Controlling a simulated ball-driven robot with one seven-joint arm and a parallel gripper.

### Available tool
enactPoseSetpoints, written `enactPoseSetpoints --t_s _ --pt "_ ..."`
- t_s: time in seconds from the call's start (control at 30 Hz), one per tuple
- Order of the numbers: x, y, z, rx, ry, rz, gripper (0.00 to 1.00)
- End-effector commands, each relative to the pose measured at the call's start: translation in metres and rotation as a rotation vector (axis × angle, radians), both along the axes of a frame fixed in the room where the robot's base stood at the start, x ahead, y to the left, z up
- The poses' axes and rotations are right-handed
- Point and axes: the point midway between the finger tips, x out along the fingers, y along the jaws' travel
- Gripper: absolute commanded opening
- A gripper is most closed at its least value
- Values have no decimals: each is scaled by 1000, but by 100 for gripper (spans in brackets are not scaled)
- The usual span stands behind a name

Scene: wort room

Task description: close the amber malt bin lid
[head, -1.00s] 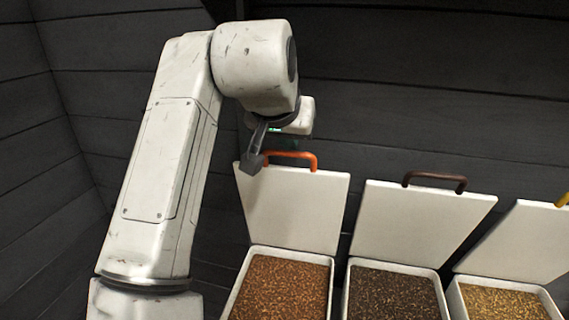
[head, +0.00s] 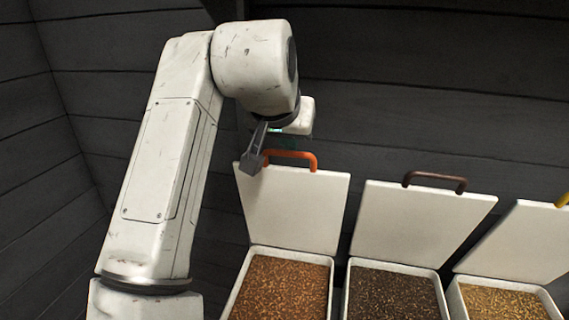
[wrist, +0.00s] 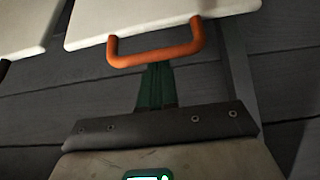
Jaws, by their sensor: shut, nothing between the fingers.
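The left bin holds reddish-brown malt (head: 279,289), and its white lid (head: 292,212) stands open, leaning back with an orange handle (head: 312,160) on its top edge. I take this as the amber malt bin. My gripper (wrist: 157,66) has its green fingers together and empty. In the wrist view their tips are right at the bar of the orange handle (wrist: 155,57); I cannot tell whether they touch. In the head view the gripper is mostly hidden behind my wrist and the lid's top edge. The lid also shows in the wrist view (wrist: 165,18).
To the right stand a bin of darker malt (head: 393,295) with an open lid (head: 418,225) and brown handle, and a bin of pale malt (head: 503,303) with an open lid (head: 520,242) and yellow handle. A dark plank wall (head: 430,120) is close behind.

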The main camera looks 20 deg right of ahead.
Motion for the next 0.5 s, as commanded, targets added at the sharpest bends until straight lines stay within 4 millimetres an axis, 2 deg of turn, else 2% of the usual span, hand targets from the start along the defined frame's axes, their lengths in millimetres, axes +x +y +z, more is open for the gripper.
enactPoseSetpoints --t_s 0.37,0.5 --pt "-1 1 -1 0 0 0 0" --pt "-9 6 -6 -2 0 0 0"
